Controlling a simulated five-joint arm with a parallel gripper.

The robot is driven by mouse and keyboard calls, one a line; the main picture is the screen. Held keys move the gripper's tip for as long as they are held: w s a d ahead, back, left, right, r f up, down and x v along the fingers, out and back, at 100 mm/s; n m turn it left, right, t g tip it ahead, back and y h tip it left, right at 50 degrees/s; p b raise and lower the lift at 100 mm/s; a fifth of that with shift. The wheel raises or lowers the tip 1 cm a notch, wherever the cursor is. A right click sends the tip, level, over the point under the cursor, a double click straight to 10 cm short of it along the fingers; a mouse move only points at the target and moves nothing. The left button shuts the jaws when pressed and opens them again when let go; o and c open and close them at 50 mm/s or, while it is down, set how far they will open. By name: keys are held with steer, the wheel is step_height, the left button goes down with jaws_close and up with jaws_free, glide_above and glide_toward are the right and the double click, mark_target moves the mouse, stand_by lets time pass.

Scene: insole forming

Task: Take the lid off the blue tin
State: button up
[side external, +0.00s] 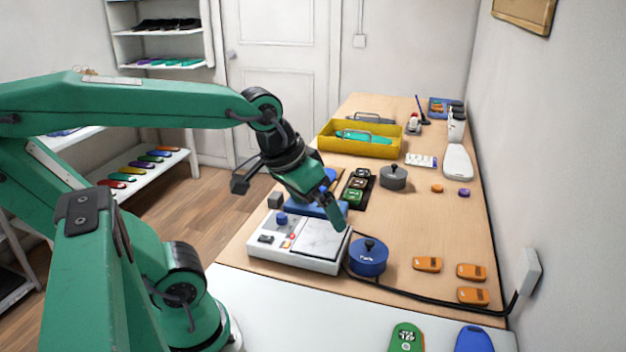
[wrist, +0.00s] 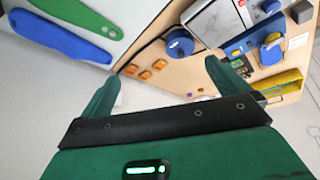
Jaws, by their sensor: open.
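The blue tin (side external: 368,262) stands upright on the wooden table, just right of the white device. Its lid (side external: 370,245) is on and has a dark knob on top. The tin also shows in the wrist view (wrist: 180,44), beyond and between my fingers. My gripper (side external: 335,205) is above the white device, up and to the left of the tin, apart from it. In the wrist view my gripper (wrist: 168,88) has its two green fingers wide apart with nothing between them.
The white device (side external: 297,243) with a grey plate sits left of the tin, and a black cable runs past the tin's base. Orange blocks (side external: 427,264) lie to its right. A grey lidded pot (side external: 393,177) and a yellow tray (side external: 360,143) stand farther back.

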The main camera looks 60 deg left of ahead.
steer(key=w+a+f+n+g, duration=0.3)
steer(key=w+f+n, duration=0.1)
steer(key=w+n, duration=0.5)
steer(key=n+g, duration=0.2)
steer(key=n, duration=0.5)
glide_above(370, 242)
step_height(370, 242, down, 8)
steer(key=shift+f, duration=0.15)
steer(key=shift+w+f, duration=0.15)
steer(key=shift+f, duration=1.5)
steer(key=shift+f, duration=0.1)
steer(key=shift+a+f, duration=0.1)
steer(key=shift+f, duration=2.4)
steer(key=c, duration=0.7)
